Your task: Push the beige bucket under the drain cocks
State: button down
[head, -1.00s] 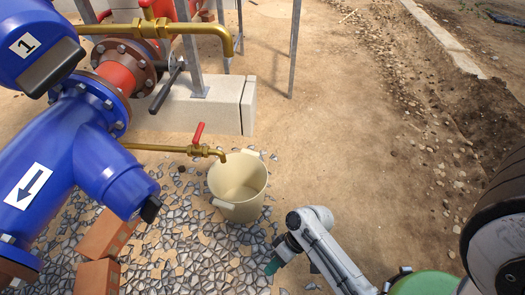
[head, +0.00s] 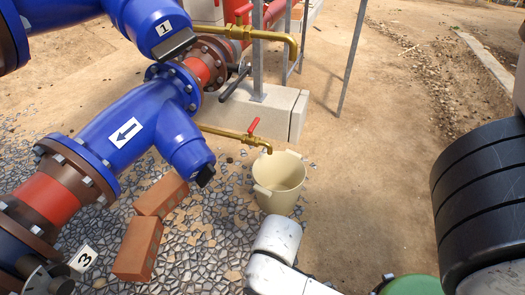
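The beige bucket (head: 279,198) stands upright on the ground near the edge of the stone paving, with handles at its rim. The lower brass drain cock (head: 232,134), with a red lever, ends just above the bucket's back left rim. I cannot tell whether its outlet is over the opening. The upper brass drain cock (head: 275,37) ends farther back, beyond the bucket. My white arm shows in front of the bucket in the head view. Its end is close to the bucket in the picture, but contact is unclear. My gripper's fingers are not visible.
Large blue pipework (head: 130,130) fills the left. Two red-brown bricks (head: 138,248) lie left of my arm. A pale concrete block (head: 280,112) and thin metal posts (head: 352,55) stand behind the bucket. Bare soil to the bucket's right is open.

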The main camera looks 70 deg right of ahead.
aim_at(279, 178)
jog(key=l+u, duration=0.25)
jog(key=l, duration=0.2)
jog(key=k+l+u, duration=0.1)
jog(key=l+u, duration=0.15)
jog(key=l, duration=0.15)
jog(key=k+l+u, duration=0.1)
jog(key=l+u, duration=0.15)
jog(key=l, duration=0.15)
jog(key=k+l+u, duration=0.25)
jog(key=l, duration=0.15)
jog(key=k+l, duration=0.15)
jog(key=l, duration=0.2)
jog(key=k+l, duration=0.1)
jog(key=l, duration=0.3)
jog(key=k+l+u, duration=0.1)
jog(key=l, duration=0.25)
jog(key=k+l, duration=0.2)
jog(key=l, duration=0.15)
jog(key=k+l, duration=0.15)
jog(key=l, duration=0.2)
jog(key=k+l, duration=0.15)
jog(key=l, duration=0.25)
jog(key=u, duration=0.05)
